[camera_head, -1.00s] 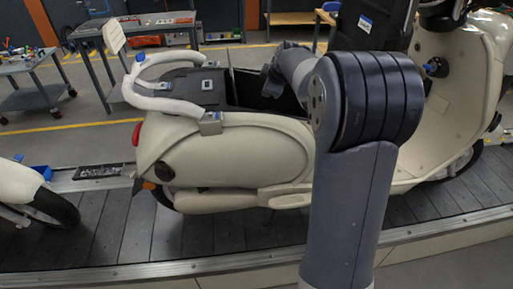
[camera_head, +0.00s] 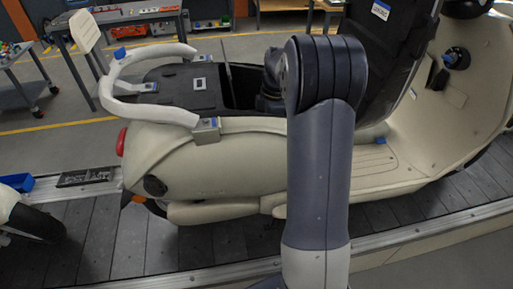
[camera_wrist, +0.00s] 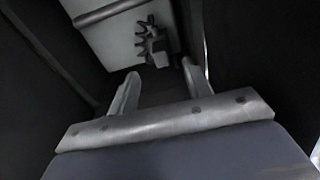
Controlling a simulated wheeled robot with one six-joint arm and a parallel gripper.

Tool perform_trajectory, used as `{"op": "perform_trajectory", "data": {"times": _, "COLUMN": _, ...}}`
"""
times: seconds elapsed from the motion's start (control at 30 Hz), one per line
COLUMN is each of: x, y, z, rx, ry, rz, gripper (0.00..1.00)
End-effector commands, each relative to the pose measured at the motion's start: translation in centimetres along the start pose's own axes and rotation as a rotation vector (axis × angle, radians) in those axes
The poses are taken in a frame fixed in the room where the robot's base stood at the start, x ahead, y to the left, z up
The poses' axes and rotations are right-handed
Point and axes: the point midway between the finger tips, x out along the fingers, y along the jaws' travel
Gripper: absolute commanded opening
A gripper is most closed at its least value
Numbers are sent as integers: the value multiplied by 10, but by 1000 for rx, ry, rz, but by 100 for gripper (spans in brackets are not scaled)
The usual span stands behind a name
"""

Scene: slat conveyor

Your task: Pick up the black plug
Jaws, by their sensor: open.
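In the wrist view, my gripper (camera_wrist: 160,72) is open, with its two fingers apart and nothing between them. Beyond the fingertips, a small dark piece with several short prongs (camera_wrist: 150,42) shows against a pale surface. It may be the black plug, but I cannot tell for sure. My fingers are apart from it. Dark walls surround the gripper on both sides. In the head view, my arm reaches down at the open dark compartment of the cream scooter (camera_head: 235,150). My gripper is hidden there, and I see no plug in that view.
The raised black seat (camera_head: 385,60) stands right of my arm. A white padded grab rail (camera_head: 150,112) is at the scooter's rear. The scooter stands on a slat conveyor (camera_head: 200,245). Part of another scooter is at the left. A work table (camera_head: 120,15) is behind.

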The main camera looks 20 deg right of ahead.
Motion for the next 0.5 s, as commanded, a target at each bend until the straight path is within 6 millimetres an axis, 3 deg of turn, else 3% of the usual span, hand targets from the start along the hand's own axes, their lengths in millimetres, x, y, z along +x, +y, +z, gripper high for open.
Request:
{"op": "perform_trajectory", "data": {"times": 0.2, "x": 32, "y": 0, "z": -1, "rx": -1, "ry": 1, "rz": -2, "gripper": 47}}
{"op": "perform_trajectory", "data": {"times": 0.5, "x": 61, "y": 0, "z": -4, "rx": 0, "ry": 2, "rz": -3, "gripper": 47}}
